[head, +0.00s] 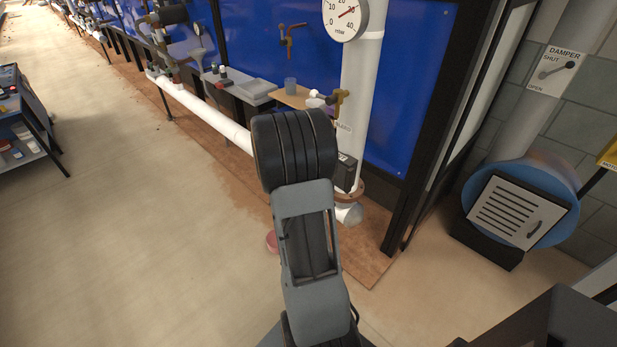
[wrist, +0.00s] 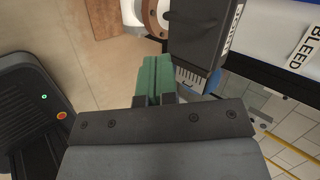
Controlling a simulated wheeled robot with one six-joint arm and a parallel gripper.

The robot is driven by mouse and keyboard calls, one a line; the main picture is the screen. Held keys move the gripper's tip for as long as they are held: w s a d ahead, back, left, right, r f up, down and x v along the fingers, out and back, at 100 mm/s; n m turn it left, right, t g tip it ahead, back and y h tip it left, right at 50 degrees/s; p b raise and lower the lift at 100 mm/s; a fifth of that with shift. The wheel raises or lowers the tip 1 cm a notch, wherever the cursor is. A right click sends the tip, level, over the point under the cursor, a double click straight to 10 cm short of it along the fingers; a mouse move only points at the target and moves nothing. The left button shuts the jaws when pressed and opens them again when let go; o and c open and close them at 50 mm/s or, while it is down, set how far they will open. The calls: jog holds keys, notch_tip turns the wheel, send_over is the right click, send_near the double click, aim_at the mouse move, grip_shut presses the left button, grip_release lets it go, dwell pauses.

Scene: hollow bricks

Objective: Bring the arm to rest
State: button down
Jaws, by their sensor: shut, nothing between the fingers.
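My gripper (wrist: 153,80) shows in the wrist view, with its green fingers together and nothing between them. A dark box with a white label (wrist: 196,38) is close beyond the fingertips, up and to the right; I cannot tell whether they touch. In the head view my arm rises up the middle of the picture, bent, and hides the gripper. The dark box (head: 346,172) partly shows there at the right edge of my arm, on the white vertical pipe (head: 357,100).
A pressure gauge (head: 346,14) tops the pipe, with a brass valve (head: 338,103) beside it. A shelf (head: 240,90) carries small items along the blue panel (head: 400,80). A blue drum with a slatted door (head: 515,212) stands at right. The floor at left is open, with a cart (head: 25,130) farther back.

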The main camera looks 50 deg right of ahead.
jog(key=shift+v, duration=1.5)
jog(key=shift+w+a, duration=0.1)
jog(key=w+a+r+n+t+y+p, duration=0.1)
jog(key=w+a+r+n+t+y, duration=0.1)
jog(key=a+n+y, duration=0.5)
jog(key=w+a+r+n+t+y+p, duration=0.1)
jog(key=w+a+n+t+y, duration=0.1)
jog(key=a+n, duration=0.9)
jog(key=s+a+r+n+g+p, duration=0.2)
jog(key=s+a+r+n+p, duration=0.1)
jog(key=s+a+r+n, duration=0.8)
jog(key=shift+s+a+r+n+g, duration=0.35)
jog(key=shift+s+a+n, duration=0.85)
jog(key=shift+n, duration=1)
jog(key=shift+s+d, duration=0.15)
